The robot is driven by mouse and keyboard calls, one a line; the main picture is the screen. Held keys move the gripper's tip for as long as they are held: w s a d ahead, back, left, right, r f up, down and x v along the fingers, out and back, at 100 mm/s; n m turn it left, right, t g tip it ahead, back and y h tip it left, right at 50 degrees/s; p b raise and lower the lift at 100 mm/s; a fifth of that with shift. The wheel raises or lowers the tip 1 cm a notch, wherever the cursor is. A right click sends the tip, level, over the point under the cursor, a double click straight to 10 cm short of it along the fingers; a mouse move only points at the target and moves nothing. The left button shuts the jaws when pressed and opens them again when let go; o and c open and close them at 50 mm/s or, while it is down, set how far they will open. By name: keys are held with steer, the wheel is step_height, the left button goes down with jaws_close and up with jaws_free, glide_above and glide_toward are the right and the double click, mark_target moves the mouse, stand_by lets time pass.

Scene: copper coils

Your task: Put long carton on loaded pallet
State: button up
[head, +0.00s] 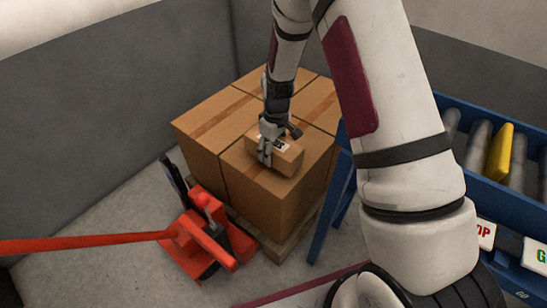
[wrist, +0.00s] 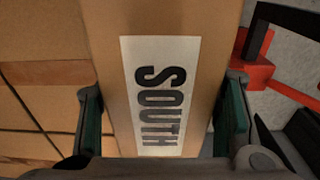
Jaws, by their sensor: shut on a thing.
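The long carton (head: 289,158) is a small brown box with a white label. In the wrist view the carton (wrist: 112,60) fills the middle, and its label reads "SOUTH". My gripper (head: 268,150) is shut on it, with one finger on each side in the wrist view (wrist: 160,118). The loaded pallet carries several large brown cartons (head: 205,125) with tape seams; its wooden base (head: 280,248) shows below them. The held carton is over the top of the near right large carton. I cannot tell whether it touches that top.
A red pallet jack (head: 205,235) with a long handle stands at the front left of the pallet. A blue roller conveyor (head: 480,150) with a yellow item (head: 500,150) is at the right. Grey walls (head: 90,90) stand behind. Bare floor (head: 105,225) shows at the left.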

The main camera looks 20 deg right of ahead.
steer(key=shift+f+b, duration=0.55)
steer(key=shift+f, duration=1.05)
steer(key=shift+f, duration=0.15)
steer(key=o, duration=1.5)
